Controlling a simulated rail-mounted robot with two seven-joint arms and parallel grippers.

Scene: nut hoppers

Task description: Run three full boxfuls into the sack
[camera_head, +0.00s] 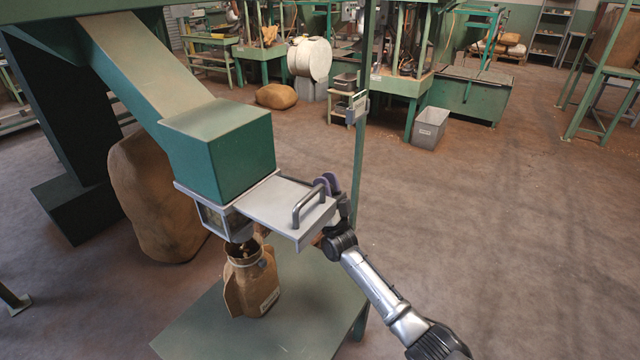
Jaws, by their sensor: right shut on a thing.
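A green chute (148,62) slopes down to a green box section (220,150). Below it is a metal measuring box (213,221) with a window in its side; I cannot tell how full it is. A grey slide plate (265,204) sticks out to the right beneath the green section, with a bar handle (297,212) on top. My right gripper (328,187) is at the handle's far right end and shut on it; its fingers are partly hidden. An open brown sack (252,283) stands upright below the box outlet. My left gripper is not in view.
The sack stands on a green table (300,318). A green post (360,140) rises just behind my right gripper. A large full sack (155,195) leans at the left. A grey bin (430,128) and workbenches stand farther back. The floor at right is clear.

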